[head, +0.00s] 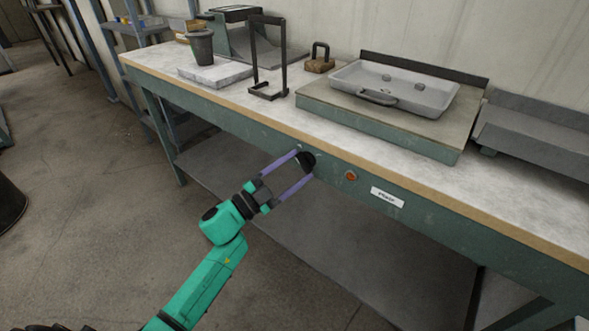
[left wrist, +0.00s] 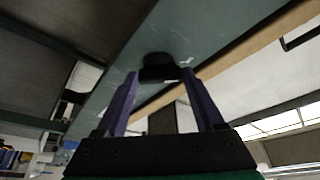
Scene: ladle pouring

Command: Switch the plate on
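The plate (head: 445,148) is a wide slab on the bench top with a green front, and a grey tray stands on it. A black round knob (head: 307,162) sits on the bench's green front panel. To its right are a small orange-red lamp or button (head: 351,175) and a white label (head: 387,197), its lettering blurred. My left gripper (head: 306,166) is at the knob, one finger on either side; the left wrist view shows the knob (left wrist: 158,68) between the spread fingertips. I cannot tell whether they touch it. My right gripper is not in view.
The grey tray (head: 425,97) has a handle on its near side. A dark cup (head: 201,48) on a pale slab, a black frame stand (head: 268,92) and a padlock-shaped block (head: 320,62) stand on the bench (head: 230,95). Floor in front is clear.

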